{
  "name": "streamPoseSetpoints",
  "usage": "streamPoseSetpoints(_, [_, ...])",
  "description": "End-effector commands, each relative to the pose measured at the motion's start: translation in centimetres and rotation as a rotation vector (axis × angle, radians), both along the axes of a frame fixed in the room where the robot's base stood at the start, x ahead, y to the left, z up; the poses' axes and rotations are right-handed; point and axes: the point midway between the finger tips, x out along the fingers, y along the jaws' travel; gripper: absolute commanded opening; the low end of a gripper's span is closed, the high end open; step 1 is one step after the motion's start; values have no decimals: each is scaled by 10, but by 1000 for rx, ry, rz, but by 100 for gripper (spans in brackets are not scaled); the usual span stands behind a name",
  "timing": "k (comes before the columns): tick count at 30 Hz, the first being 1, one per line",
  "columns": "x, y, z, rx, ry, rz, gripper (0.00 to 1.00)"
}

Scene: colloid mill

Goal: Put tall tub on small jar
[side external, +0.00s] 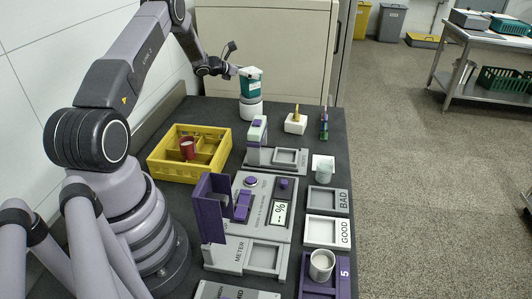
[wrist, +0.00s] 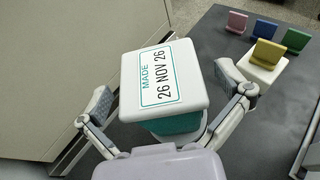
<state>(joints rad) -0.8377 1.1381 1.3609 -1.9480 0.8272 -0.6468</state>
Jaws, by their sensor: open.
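The tall tub (side external: 251,84) is teal with a white lid. It stands at the far end of the table, looking upright and set on a white round jar (side external: 251,108), which I take for the small jar. In the wrist view the tub's lid (wrist: 165,80) carries a label reading "MADE 26 NOV 26", and it hides most of the jar. My gripper (side external: 236,60) is beside the top of the tub. In the wrist view its fingers (wrist: 165,92) are spread wide on either side of the tub, with gaps visible.
A yellow divided crate (side external: 160,170) holds a red cup (side external: 187,149). A cream block (side external: 295,123) and small coloured pieces (side external: 324,124) stand right of the jar. Grey instruments (side external: 262,205) and pads marked BAD and GOOD (side external: 327,231) fill the nearer table. A white cup (side external: 321,265) stands nearby.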

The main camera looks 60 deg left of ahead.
Motion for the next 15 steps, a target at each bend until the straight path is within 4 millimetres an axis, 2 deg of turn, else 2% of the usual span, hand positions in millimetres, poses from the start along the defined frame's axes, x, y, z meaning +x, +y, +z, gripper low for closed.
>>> streamPoseSetpoints(5, [-1, 0, 4, 1, 0, 0, 100])
streamPoseSetpoints(7, [-9, 1, 7, 0, 0, 2, 100])
streamPoseSetpoints(15, [-62, 1, 29, 1, 0, 4, 100])
